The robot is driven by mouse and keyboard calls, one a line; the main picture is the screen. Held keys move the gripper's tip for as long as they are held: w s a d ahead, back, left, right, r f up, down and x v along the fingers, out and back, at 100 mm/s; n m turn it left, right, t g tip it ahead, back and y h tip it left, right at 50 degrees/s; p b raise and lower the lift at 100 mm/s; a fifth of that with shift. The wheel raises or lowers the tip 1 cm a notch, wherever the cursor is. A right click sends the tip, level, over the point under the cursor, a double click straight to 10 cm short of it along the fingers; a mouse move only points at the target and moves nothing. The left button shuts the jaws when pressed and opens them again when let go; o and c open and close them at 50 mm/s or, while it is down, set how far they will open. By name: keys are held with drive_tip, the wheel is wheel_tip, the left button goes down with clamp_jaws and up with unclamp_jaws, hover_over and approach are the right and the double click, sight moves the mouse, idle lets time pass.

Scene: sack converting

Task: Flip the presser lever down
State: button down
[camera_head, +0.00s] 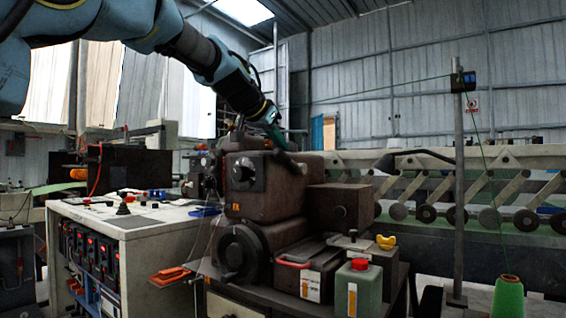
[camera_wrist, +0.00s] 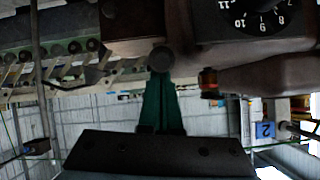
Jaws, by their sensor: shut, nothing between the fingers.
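The brown sewing machine head (camera_head: 265,190) stands on a dark table in the middle of the head view, with a round dial on its front. The dial (camera_wrist: 262,14) shows large and upside down at the wrist view's top. My gripper (camera_head: 284,146) is above and behind the machine head, pointing down to the right. In the wrist view its green fingers (camera_wrist: 160,78) are together and empty. A round grey knob (camera_wrist: 160,58) appears right by the fingertips; I cannot tell whether they touch. I cannot clearly pick out the presser lever; a small dark part (camera_head: 290,162) lies below my fingers.
A green bottle (camera_head: 359,285) with a red cap and a red-handled box (camera_head: 305,268) stand at the machine's front right. A pole (camera_head: 459,190) with green thread rises at the right. A control cabinet (camera_head: 125,235) stands at left. Air above the machine's right side is clear.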

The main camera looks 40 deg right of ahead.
sight(282, 156)
drive_tip(key=shift+s+a+f+t+h+b, duration=0.2)
drive_tip(key=shift+f+h+b, duration=0.4)
drive_tip(key=shift+b, duration=1.7)
drive_tip(key=shift+w+a+f+t+h+b, duration=0.25)
drive_tip(key=shift+f+b, duration=0.6)
drive_tip(key=shift+b, duration=1.4)
drive_tip(key=shift+s+a+f+t+h+b, duration=0.2)
drive_tip(key=shift+f+h+b, duration=0.45)
drive_tip(key=shift+b, duration=1.65)
drive_tip(key=f+b, duration=0.1)
drive_tip(key=b, duration=0.3)
drive_tip(key=f+h+b, duration=0.1)
drive_tip(key=b, duration=0.3)
drive_tip(key=f+h+b, duration=0.1)
drive_tip(key=b, duration=0.3)
drive_tip(key=shift+a+f, duration=0.15)
drive_tip(key=shift+a, duration=0.1)
drive_tip(key=shift+f+b, duration=0.15)
drive_tip(key=shift+b, duration=0.3)
